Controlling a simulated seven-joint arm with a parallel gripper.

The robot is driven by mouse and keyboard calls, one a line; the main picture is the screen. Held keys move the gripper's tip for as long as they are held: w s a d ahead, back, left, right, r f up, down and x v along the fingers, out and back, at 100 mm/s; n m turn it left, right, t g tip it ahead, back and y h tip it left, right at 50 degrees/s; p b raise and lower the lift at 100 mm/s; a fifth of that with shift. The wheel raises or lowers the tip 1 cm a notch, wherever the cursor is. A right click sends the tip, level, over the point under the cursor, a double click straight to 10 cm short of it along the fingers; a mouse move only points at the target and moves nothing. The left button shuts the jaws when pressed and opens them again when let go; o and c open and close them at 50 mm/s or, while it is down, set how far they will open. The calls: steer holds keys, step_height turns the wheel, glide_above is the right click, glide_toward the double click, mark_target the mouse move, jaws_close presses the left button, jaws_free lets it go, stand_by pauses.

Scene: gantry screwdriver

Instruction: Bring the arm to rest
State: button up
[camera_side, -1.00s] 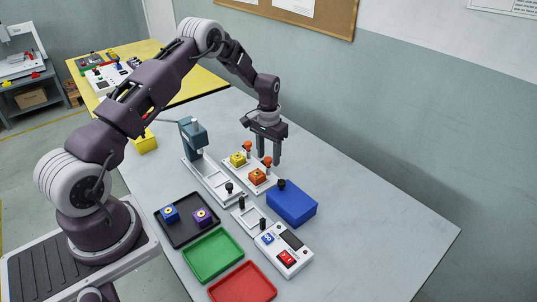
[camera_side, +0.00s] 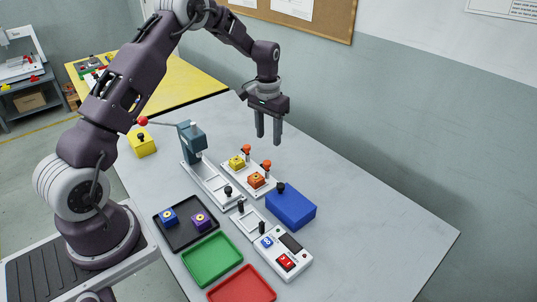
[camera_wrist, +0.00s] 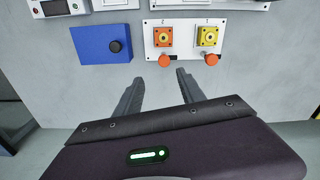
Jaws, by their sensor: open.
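My gripper (camera_side: 269,128) hangs above the far part of the grey table, pointing down, open and empty. Its two fingers also show apart in the wrist view (camera_wrist: 158,88). Below it and toward the viewer, a white fixture plate (camera_side: 240,181) holds a yellow block (camera_side: 237,162) and an orange block (camera_side: 256,180). In the wrist view the orange block (camera_wrist: 163,37) and the yellow block (camera_wrist: 207,36) sit beyond the fingertips, with an orange knob by each. The gripper touches none of them.
A grey-blue gantry (camera_side: 194,143) stands left of the plate, and a blue box (camera_side: 291,208) right of it. Nearer are a black tray (camera_side: 184,238) with two blocks, a green tray (camera_side: 212,259), a red tray (camera_side: 243,285) and a control box (camera_side: 283,252). The table's right side is clear.

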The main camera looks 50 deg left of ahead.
steer(key=s+d+r+t, duration=0.1)
steer(key=s+d+r, duration=0.35)
steer(key=r, duration=0.25)
steer(key=s+d+r+m+t, duration=0.1)
steer(key=s+d+r, duration=0.2)
steer(key=s+r, duration=0.35)
steer(key=s+d+r+t, duration=0.1)
steer(key=s+d+r, duration=0.3)
steer(key=r, duration=0.4)
steer(key=s+d+t, duration=0.1)
steer(key=s+d, duration=0.1)
steer(key=s, duration=0.7)
steer(key=s+d+m+t, duration=0.1)
steer(key=s+d, duration=0.1)
steer(key=s, duration=0.7)
steer(key=shift+d, duration=0.3)
steer(key=shift+r, duration=0.15)
steer(key=shift+c, duration=0.2)
